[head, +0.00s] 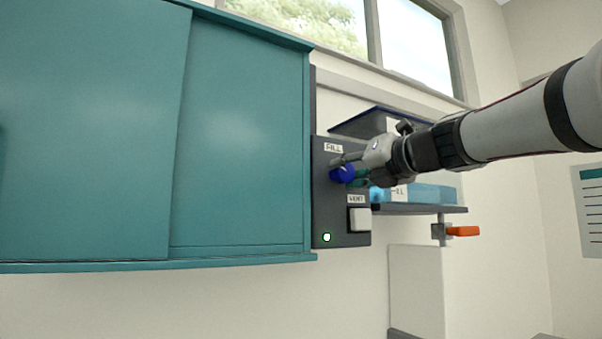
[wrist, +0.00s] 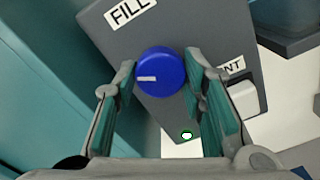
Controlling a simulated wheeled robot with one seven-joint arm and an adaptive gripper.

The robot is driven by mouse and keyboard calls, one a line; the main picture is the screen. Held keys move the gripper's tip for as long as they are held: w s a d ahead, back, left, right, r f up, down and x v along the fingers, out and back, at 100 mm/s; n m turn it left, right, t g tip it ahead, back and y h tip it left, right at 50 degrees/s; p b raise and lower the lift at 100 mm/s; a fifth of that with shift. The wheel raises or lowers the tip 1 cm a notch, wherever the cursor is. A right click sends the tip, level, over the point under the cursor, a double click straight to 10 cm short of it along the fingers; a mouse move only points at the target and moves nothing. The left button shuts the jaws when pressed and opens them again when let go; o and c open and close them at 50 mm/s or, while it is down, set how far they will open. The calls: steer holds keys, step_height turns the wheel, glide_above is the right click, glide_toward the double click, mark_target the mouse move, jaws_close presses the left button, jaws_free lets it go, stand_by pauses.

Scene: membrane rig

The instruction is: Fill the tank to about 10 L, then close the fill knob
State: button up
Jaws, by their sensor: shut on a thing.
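The blue fill knob (head: 342,174) is on the dark grey control panel (head: 328,215), under the FILL label. My gripper (head: 350,168) is at the knob, coming from the right. In the wrist view the knob (wrist: 160,74) sits between the two fingers of my gripper (wrist: 161,95), and its white mark points to the left of the picture. The tank (head: 432,193) with blue water is behind and right of the panel, partly hidden by my arm. Its level reading is too small and covered to tell.
A white VENT switch (head: 359,219) and a lit green lamp (head: 326,237) are on the panel below the knob. A large teal cabinet (head: 240,150) stands directly left. An orange-handled valve (head: 463,231) is below the tank shelf (head: 420,209).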

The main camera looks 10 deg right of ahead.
steer(key=shift+w+f, duration=0.1)
steer(key=shift+f, duration=0.1)
steer(key=shift+n+b, duration=0.65)
steer(key=shift+n, duration=0.65)
steer(key=shift+r, duration=0.15)
stand_by(6.3)
